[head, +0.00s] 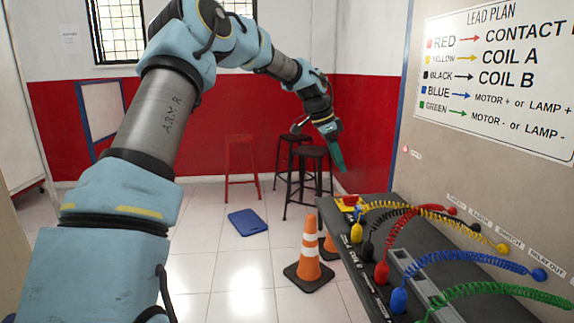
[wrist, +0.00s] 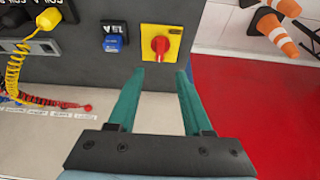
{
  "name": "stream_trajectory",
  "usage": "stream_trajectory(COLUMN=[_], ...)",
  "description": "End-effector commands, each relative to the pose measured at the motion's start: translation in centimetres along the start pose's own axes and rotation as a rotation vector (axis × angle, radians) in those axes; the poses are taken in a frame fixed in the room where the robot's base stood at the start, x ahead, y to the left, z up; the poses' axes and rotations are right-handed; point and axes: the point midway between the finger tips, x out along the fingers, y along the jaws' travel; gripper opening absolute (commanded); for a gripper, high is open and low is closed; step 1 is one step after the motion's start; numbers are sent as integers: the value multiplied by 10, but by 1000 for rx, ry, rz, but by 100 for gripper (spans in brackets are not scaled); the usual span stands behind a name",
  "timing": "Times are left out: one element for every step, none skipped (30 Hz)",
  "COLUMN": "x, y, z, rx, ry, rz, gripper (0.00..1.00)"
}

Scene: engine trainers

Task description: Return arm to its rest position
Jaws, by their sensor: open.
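My arm (head: 150,120) reaches up and over from the left in the head view. My gripper (head: 333,155) hangs at its end, above the far end of the bench and apart from it. In the wrist view my gripper (wrist: 157,90) shows two green fingers spread apart with nothing between them. A red rotary switch on a yellow plate (wrist: 161,43) lies just beyond the fingertips; it also shows in the head view (head: 348,201). I cannot tell the exact gap between the fingertips and the plate.
A grey bench (head: 400,262) with coiled leads in several colours runs along the right wall, under the lead plan sign (head: 500,75). Orange cones (head: 309,255), dark stools (head: 306,170), a red stool (head: 241,165) and a blue mat (head: 247,222) stand or lie on the tiled floor.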

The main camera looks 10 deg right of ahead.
Motion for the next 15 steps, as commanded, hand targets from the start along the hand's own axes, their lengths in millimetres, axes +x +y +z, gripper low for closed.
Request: stream_trajectory(x=[0, 0, 0, -1, -2, -3, -4, -6, -9, -12, -15, -20, -24, -28, -34], y=[0, 1, 3, 5, 8, 13, 17, 22, 30, 37, 44, 55, 64, 73, 87], z=[2, 4, 10, 16, 24, 38, 52, 68, 90, 108, 127, 153, 171, 190, 215], rx=[-5, -13, -30, -50, -77, -123, -167, -217, -293, -354, -419, -507, -575, -643, -736], ry=[-3, -8, -18, -28, -42, -63, -83, -103, -129, -148, -165, -185, -198, -209, -222], rz=[-1, -4, -8, -13, -20, -33, -44, -57, -79, -97, -116, -142, -162, -183, -210], gripper=[50, 50, 50, 50, 50, 50, 50, 50, 50, 50, 50, 50, 50, 50, 50])
